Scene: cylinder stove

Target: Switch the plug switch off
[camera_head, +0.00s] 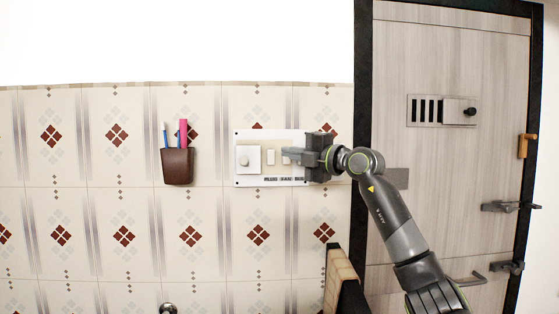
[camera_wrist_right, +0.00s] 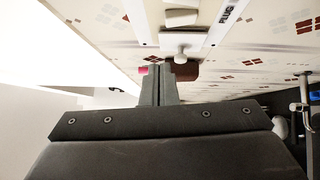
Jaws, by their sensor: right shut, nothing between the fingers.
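A white switch board (camera_head: 258,181) is fixed on the tiled wall in the head view, with a round knob (camera_head: 243,160) at its left and small white switches, one (camera_head: 271,156) showing left of my gripper. Lettering along its lower edge appears to read PLUG, FAN and a partly hidden word. My right gripper (camera_head: 287,151) is shut and empty in front of the board's right half, covering part of it. In the right wrist view the shut fingers (camera_wrist_right: 158,82) point toward the board (camera_wrist_right: 208,36), below its knob (camera_wrist_right: 182,49). Contact and switch positions cannot be told. My left gripper is out of view.
A brown holder (camera_head: 177,167) with pens hangs on the wall left of the board. A dark-framed wooden door (camera_head: 440,80) with handles and a latch stands to the right. A wooden edge (camera_head: 341,275) rises below the board.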

